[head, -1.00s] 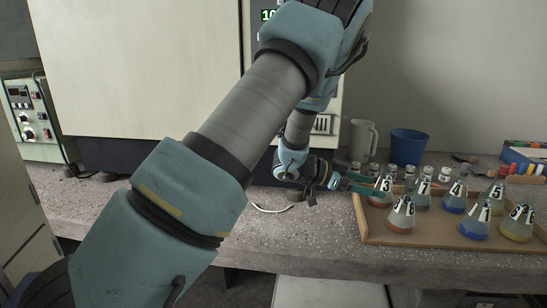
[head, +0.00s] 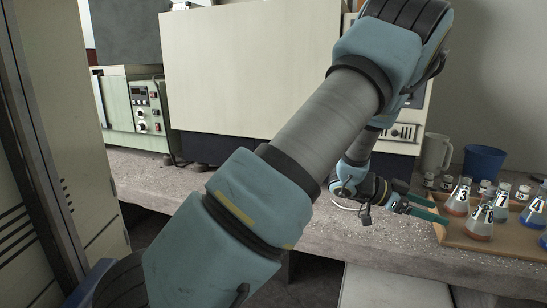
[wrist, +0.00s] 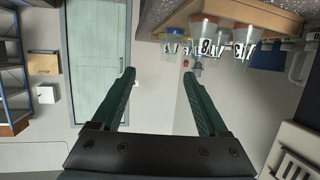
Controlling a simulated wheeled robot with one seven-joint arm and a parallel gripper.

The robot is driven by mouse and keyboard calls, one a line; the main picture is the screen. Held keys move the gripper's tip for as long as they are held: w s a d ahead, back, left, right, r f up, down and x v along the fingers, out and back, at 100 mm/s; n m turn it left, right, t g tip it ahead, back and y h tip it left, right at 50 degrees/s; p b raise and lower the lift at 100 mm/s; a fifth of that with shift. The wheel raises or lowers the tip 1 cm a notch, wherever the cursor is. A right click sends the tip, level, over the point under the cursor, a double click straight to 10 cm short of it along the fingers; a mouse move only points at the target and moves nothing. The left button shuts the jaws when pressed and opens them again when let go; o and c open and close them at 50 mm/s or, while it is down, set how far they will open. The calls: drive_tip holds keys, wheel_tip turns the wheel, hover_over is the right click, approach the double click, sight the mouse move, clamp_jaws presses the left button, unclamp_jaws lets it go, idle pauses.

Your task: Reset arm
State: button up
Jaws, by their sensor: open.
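My gripper (head: 438,209) hangs over the bench beside the left edge of the wooden tray, with its green fingers pointing right. In the wrist view the gripper (wrist: 159,73) has its fingers spread apart with nothing between them. The wrist picture looks upside down, with the tray (wrist: 180,20) and its flasks at the top, beyond the fingertips. My arm reaches across the middle of the head view.
The tray (head: 453,240) holds several numbered flasks; flask 8 (head: 481,226) stands nearest the front. A grey mug (head: 436,154) and a blue pot (head: 483,162) stand behind it. A large cream machine (head: 245,70) backs the bench (head: 385,244). A tall cabinet (head: 60,130) stands at left.

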drive_tip(key=w+a+r+n+t+y+p, duration=0.1)
drive_tip(key=w+a+r+n+t, duration=0.1)
drive_tip(key=w+a+n+t, duration=0.25)
drive_tip(key=w+a+r+n+t+y+p, duration=0.1)
drive_tip(key=w+a+r+t+y, duration=0.1)
drive_tip(key=w+a+t, duration=0.35)
drive_tip(key=w+a+r+n+t+y+p, duration=0.1)
drive_tip(key=w+a+n+y, duration=0.2)
drive_tip(key=a, duration=0.5)
drive_tip(key=w+a+r+n+y+p, duration=0.2)
drive_tip(key=w+a+n+y, duration=0.1)
drive_tip(key=a, duration=0.5)
drive_tip(key=s+a+n+g+y+p, duration=0.15)
drive_tip(key=s+a+n+y, duration=0.3)
drive_tip(key=a, duration=0.65)
drive_tip(key=s+a+n+g+p, duration=0.1)
drive_tip(key=s+a+g, duration=0.1)
drive_tip(key=s, duration=0.6)
drive_tip(key=s+a+r+n+g, duration=0.1)
drive_tip(key=s+a+g, duration=0.2)
drive_tip(key=s+a, duration=0.2)
drive_tip(key=s, duration=0.3)
drive_tip(key=shift+s+a+r+n+g+y+p, duration=0.2)
drive_tip(key=shift+n+g+y+p, duration=0.1)
drive_tip(key=shift+g+y+p, duration=0.05)
